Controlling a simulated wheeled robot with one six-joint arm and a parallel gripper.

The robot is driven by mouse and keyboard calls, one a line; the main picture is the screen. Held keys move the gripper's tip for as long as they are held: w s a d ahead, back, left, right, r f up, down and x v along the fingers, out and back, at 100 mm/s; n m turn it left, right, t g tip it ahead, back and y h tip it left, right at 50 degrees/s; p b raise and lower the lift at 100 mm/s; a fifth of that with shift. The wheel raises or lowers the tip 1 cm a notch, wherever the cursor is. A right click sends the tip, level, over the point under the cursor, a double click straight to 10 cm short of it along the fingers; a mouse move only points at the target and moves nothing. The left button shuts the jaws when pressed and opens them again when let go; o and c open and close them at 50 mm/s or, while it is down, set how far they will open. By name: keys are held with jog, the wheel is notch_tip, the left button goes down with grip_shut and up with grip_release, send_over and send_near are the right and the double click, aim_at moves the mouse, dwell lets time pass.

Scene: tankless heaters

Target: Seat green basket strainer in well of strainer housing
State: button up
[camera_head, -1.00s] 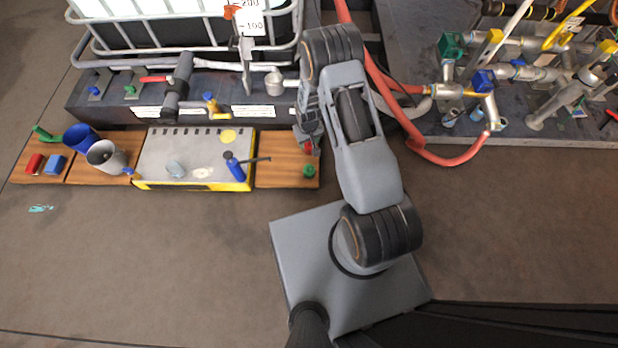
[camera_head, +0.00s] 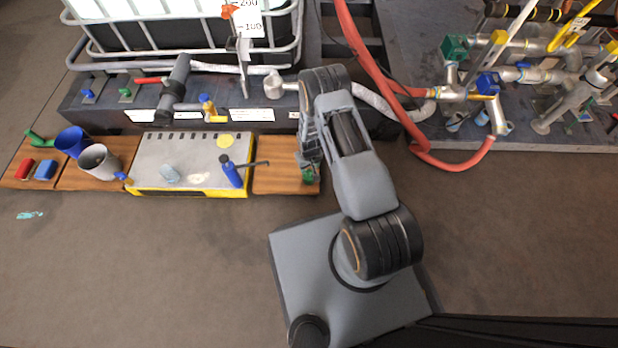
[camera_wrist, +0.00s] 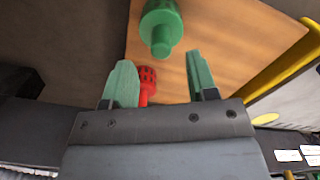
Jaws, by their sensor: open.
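The green basket strainer (camera_wrist: 161,24) stands on the wooden board, just beyond my fingertips in the wrist view. It also shows in the head view (camera_head: 309,175), partly behind my gripper. My gripper (camera_wrist: 161,78) is open and empty, with its two green fingers apart and the strainer lying ahead of the gap. A red strainer-like piece (camera_wrist: 147,84) stands beside the left finger, which partly hides it. A grey cup-like fitting (camera_head: 273,84) is on the dark bench behind the board; I cannot tell whether it is the strainer housing.

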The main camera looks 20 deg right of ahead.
aim_at(309, 170)
jog(key=f, duration=0.1)
jog(key=f+b, duration=0.1)
jog(key=f, duration=0.1)
jog(key=f+b, duration=0.1)
jog(key=shift+s+a+f, duration=0.1)
jog(key=shift+s+f, duration=0.15)
jog(key=shift+f, duration=0.1)
jog(key=shift+r, duration=0.1)
grip_shut()
